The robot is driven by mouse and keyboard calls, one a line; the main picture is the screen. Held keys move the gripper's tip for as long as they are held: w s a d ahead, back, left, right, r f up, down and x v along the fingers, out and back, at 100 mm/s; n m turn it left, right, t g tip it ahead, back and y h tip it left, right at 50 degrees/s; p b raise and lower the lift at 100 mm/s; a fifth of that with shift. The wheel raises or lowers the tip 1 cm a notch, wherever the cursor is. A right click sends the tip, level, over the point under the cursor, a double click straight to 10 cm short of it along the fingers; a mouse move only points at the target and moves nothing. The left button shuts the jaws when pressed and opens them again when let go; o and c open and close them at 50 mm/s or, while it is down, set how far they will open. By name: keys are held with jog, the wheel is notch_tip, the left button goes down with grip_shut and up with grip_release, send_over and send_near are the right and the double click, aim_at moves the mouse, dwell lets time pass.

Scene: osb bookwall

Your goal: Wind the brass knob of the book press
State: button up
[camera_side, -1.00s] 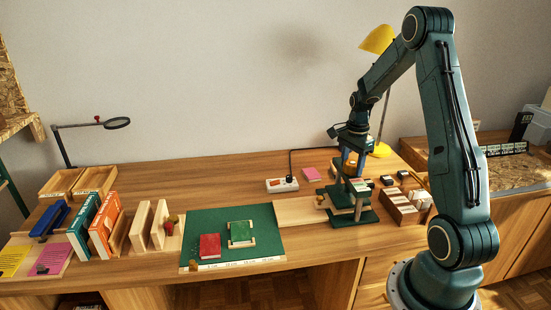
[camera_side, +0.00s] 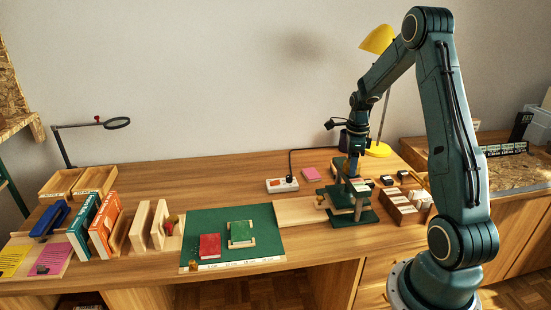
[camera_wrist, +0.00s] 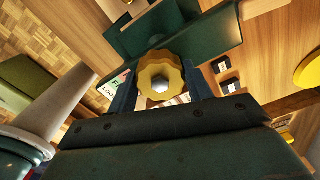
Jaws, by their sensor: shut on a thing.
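The book press (camera_side: 347,203) is dark green and stands on the bench below my arm. Its brass knob (camera_wrist: 160,78) is a scalloped yellow disc with a grey centre, seen from above in the wrist view. My gripper (camera_wrist: 163,92) is shut on the knob, with one finger on each side of its rim. In the side view my gripper (camera_side: 351,170) points down at the top of the press, and the knob is mostly hidden there.
A wooden box of stamps (camera_side: 399,208) stands close to the right of the press. A power strip (camera_side: 282,185) with a black cable lies behind left. A yellow lamp (camera_side: 377,40) stands behind. A green mat (camera_side: 215,222) with a red book (camera_side: 210,246) lies left.

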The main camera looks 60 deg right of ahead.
dwell(0.4)
jog(key=o, duration=1)
jog(key=shift+c, duration=0.2)
jog(key=shift+r, duration=0.1)
notch_tip(320, 180, up, 14)
